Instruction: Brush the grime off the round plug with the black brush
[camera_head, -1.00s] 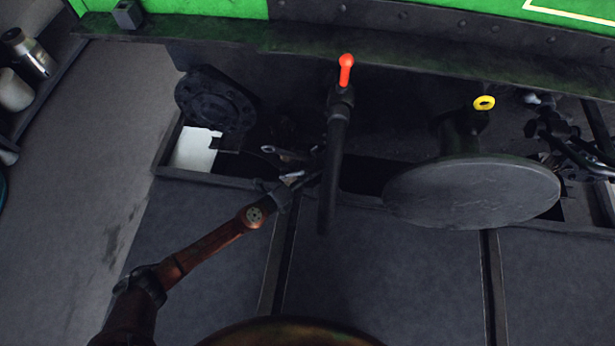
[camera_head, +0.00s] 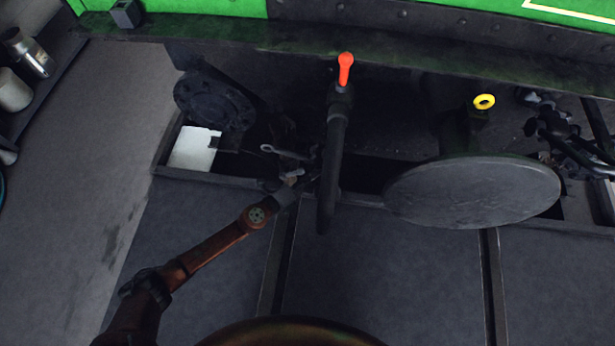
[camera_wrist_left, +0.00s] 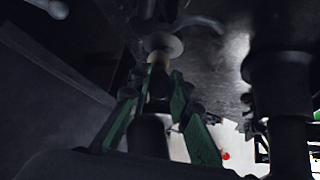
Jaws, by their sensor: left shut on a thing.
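My left arm comes in from the lower left, and its gripper (camera_head: 298,178) is low by the dark pit edge, just left of a dark upright pipe. In the left wrist view its green-sided fingers (camera_wrist_left: 162,88) are closed around a dark, narrow piece, seemingly the black brush (camera_wrist_left: 150,128). Its bristles cannot be made out. Just beyond the fingertips is a pale grey round disc (camera_wrist_left: 163,45) on a dark stem, possibly the round plug; whether the brush touches it cannot be told. In the head view this spot is too dark and small to read. My right gripper is not clearly seen.
The dark pipe with a red-tipped handle (camera_head: 345,70) stands close right of the gripper. A large grey round disc (camera_head: 470,192) lies further right, below a yellow ring (camera_head: 484,101). A dark flanged disc (camera_head: 210,100) and white sheet (camera_head: 194,148) are left.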

